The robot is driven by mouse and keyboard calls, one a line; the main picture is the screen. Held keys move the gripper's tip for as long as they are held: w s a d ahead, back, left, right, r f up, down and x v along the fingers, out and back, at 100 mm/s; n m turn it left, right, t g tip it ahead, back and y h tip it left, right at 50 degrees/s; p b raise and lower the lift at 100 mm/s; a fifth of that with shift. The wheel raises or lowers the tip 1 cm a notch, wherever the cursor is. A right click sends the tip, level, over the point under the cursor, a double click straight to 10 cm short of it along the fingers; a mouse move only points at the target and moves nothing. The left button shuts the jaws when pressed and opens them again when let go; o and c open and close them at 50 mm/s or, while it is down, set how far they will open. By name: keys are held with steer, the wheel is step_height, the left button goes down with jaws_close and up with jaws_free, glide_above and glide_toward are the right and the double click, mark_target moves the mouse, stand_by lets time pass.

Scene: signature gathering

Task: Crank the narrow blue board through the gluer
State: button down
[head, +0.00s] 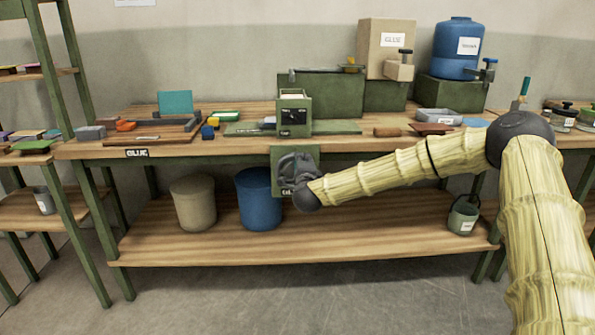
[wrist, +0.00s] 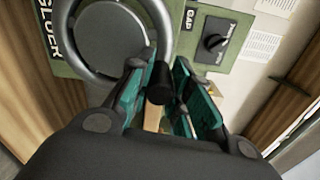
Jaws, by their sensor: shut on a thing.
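The gluer (head: 294,116) is a green machine in the middle of the bench, with a flat bed running to both sides. Its crank panel (head: 310,158) hangs at the bench's front edge. My gripper (head: 290,172) is at this panel. In the wrist view, its teal-padded fingers (wrist: 158,78) are shut around the black crank handle (wrist: 160,88) at the rim of the grey handwheel (wrist: 112,45). I cannot pick out the narrow blue board for certain; a teal panel (head: 175,102) stands at the bench's left.
Beige (head: 193,203) and blue (head: 257,198) bins stand on the lower shelf, left of my gripper. A small bucket (head: 463,217) stands at its right. A cardboard box (head: 384,46) and a blue tank (head: 458,48) are at the back. The floor in front is clear.

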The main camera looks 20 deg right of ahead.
steer(key=s+d+f+m+b, duration=0.1)
steer(key=d+f+m+b, duration=0.3)
steer(key=m+b, duration=0.9)
steer(key=f+b, duration=0.1)
steer(key=b, duration=0.2)
steer(key=shift+s+d+f, duration=0.15)
steer(key=shift+d+f, duration=0.15)
steer(key=shift+m, duration=0.3)
steer(key=c, duration=1.3)
jaws_free()
steer(key=shift+f, duration=0.1)
steer(key=v, duration=1.2)
steer(key=shift+a, duration=0.1)
